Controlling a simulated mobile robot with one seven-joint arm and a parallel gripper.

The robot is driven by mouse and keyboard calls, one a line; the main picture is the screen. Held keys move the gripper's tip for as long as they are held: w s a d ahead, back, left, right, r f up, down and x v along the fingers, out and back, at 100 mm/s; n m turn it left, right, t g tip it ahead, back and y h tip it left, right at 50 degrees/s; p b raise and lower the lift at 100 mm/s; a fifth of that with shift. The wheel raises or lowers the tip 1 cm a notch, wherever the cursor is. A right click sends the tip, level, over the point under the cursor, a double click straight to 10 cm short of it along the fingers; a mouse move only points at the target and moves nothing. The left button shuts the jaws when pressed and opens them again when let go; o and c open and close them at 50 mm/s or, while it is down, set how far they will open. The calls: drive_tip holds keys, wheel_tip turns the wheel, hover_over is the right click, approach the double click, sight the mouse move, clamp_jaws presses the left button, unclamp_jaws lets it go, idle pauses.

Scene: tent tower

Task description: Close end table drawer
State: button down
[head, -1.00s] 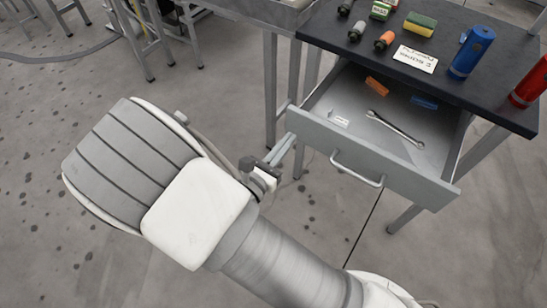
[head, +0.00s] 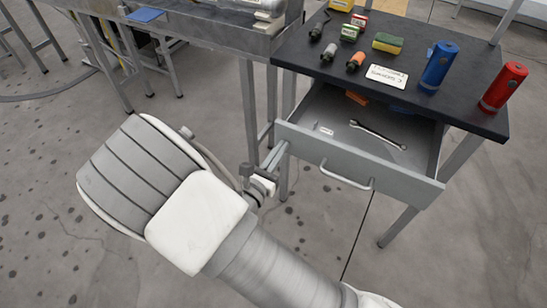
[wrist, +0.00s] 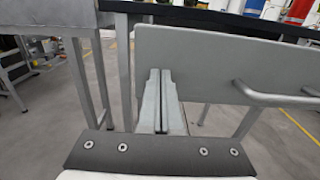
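The end table drawer (head: 350,163) is pulled out below the dark table top (head: 400,60). Its grey front has a bar handle (head: 347,178), which also shows at the right in the wrist view (wrist: 275,97). A wrench (head: 377,134) and an orange item (head: 357,98) lie inside the drawer. My gripper (head: 277,152) is at the left end of the drawer front, left of the handle. In the wrist view its two fingers (wrist: 160,75) are together with nothing visible between them, close to the drawer front. Whether they touch it I cannot tell.
On the table top stand a blue cylinder (head: 439,65) and a red cylinder (head: 503,88), with several small items and a white label card (head: 387,76). A metal workbench (head: 200,33) stands behind at left. The floor in front is clear.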

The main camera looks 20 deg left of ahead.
sight(313, 108)
drive_tip(key=w, duration=0.7)
drive_tip(key=w+d, duration=0.1)
drive_tip(key=w, duration=1.2)
drive_tip(key=shift+w+d+b, duration=0.3)
drive_tip(key=shift+d, duration=0.05)
drive_tip(key=shift+w, duration=0.3)
drive_tip(key=shift+w+r, duration=0.1)
drive_tip(key=shift+w, duration=0.05)
drive_tip(key=shift+w+d+r, duration=0.1)
drive_tip(key=shift+r, duration=0.1)
